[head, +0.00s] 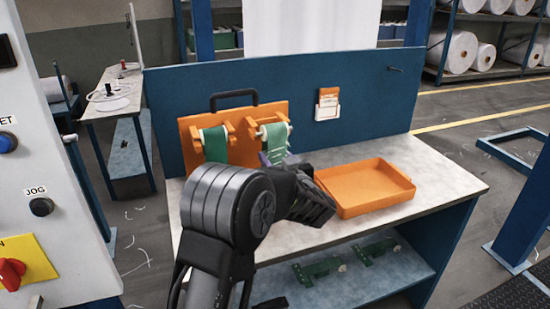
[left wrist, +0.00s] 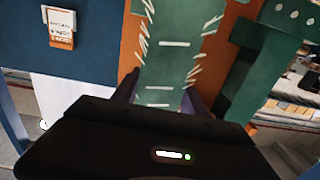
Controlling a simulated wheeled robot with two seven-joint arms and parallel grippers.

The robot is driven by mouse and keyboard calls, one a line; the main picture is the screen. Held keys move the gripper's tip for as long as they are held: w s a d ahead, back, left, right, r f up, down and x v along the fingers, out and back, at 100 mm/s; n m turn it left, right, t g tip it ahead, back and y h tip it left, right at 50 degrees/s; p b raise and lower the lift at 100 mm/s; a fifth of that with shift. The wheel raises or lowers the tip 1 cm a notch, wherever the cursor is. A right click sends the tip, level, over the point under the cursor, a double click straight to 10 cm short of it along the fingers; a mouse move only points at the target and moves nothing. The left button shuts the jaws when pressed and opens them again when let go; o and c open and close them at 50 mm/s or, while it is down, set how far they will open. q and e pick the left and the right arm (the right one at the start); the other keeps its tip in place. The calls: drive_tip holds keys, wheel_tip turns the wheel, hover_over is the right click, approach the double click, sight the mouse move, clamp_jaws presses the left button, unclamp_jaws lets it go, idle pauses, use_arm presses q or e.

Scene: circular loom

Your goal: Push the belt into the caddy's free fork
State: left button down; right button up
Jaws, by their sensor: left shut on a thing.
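The orange caddy (head: 236,110) with a black handle stands on the bench against the blue panel. Its left fork pair carries a white roller with a green belt (head: 215,145) hanging from it. A second green belt (head: 275,138) with a white roller end is at the right fork pair; I cannot tell whether it is fully seated. My left gripper (head: 282,163) is shut on this right-hand belt, low on its hanging part. In the left wrist view the held belt (left wrist: 165,50), with white marks, runs between the fingers (left wrist: 160,97). My right gripper is not in view.
An empty orange tray (head: 366,185) sits on the bench to the right of my left gripper. An orange and white holder (head: 328,104) and a dark peg are on the blue panel (head: 370,95). Green parts (head: 320,268) lie on the lower shelf. A control cabinet (head: 45,130) stands at left.

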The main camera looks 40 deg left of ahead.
sight(277, 160)
use_arm(q)
drive_tip(key=shift+a, duration=0.1)
drive_tip(key=shift+x, duration=1.7)
drive_tip(key=c, duration=0.5)
unclamp_jaws()
drive_tip(key=b+v, duration=0.1)
drive_tip(key=v, duration=0.7)
drive_tip(key=shift+w, duration=0.1)
